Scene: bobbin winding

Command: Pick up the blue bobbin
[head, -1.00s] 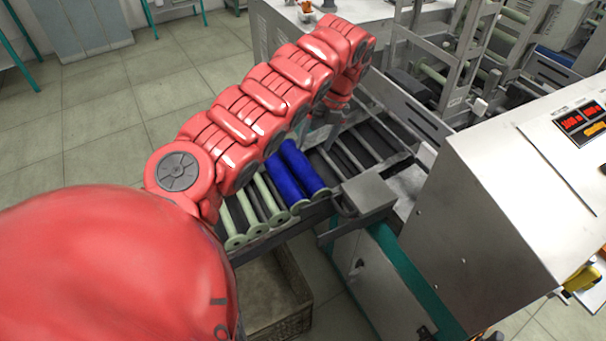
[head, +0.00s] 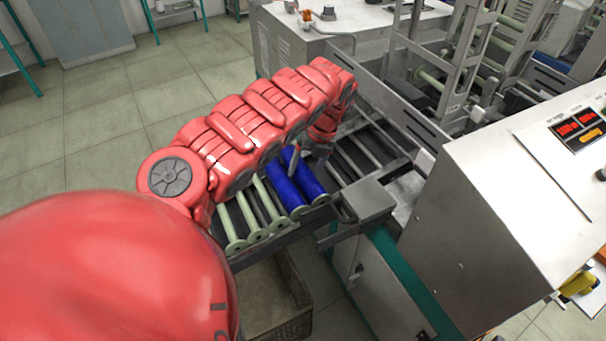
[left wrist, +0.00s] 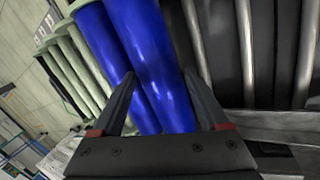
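Two blue bobbins lie side by side on the rack: the left one (head: 283,186) and the right one (head: 311,182). They also show in the left wrist view, the left one (left wrist: 98,38) and the right one (left wrist: 150,50). My left gripper (head: 305,157) is over their far part, partly hidden by my arm. In the left wrist view my left gripper (left wrist: 160,82) is open. Its fingers stand apart, with the right bobbin showing between them and the left finger in front of the left bobbin. Contact cannot be told. My right gripper is not in view.
Several pale green bobbins (head: 254,215) lie left of the blue ones on the rack. Dark empty slots with metal bars (head: 365,150) lie to the right. A metal block (head: 368,198) and a control cabinet (head: 500,205) stand close by. A crate (head: 295,318) is below.

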